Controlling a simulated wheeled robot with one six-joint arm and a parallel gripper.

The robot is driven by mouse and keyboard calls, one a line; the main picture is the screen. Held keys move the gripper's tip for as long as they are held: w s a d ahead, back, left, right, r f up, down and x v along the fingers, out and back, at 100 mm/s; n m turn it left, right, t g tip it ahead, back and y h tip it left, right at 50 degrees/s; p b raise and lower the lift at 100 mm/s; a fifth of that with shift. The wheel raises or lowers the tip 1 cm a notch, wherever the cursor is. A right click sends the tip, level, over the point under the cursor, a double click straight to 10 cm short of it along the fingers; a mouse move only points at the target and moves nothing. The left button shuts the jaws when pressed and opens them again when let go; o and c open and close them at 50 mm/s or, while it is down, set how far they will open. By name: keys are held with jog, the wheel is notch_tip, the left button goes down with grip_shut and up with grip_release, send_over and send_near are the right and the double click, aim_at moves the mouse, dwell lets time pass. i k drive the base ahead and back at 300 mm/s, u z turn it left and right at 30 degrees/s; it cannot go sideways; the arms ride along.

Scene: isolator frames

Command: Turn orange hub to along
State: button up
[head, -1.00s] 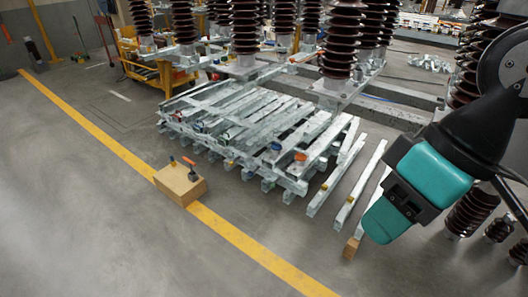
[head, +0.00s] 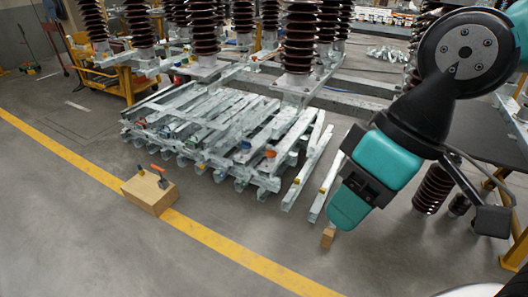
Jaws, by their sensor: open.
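A small orange piece, which I take for the orange hub (head: 270,153), sits on the near right part of a stack of pale metal bars (head: 215,128). It is too small to tell which way it is turned. My gripper (head: 347,212), teal and black, hangs at the right of the picture, pointing down and left. It is apart from the orange hub, to its right and nearer to me. It is open and I see nothing held in it; its fingertips are hard to make out.
A cardboard box (head: 149,194) with two small handled tools stands on the yellow floor line (head: 235,248). Loose bars (head: 304,175) lie right of the stack. A wooden block (head: 328,237) shows below my gripper. Brown insulators (head: 300,38) stand behind.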

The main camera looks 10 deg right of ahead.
aim_at(270, 153)
jog(key=u, duration=0.35)
jog(key=i, duration=0.55)
jog(key=u, duration=0.8)
jog(key=i, duration=2.05)
jog(key=z, duration=0.85)
jog(key=i, duration=0.65)
jog(key=z, duration=0.5)
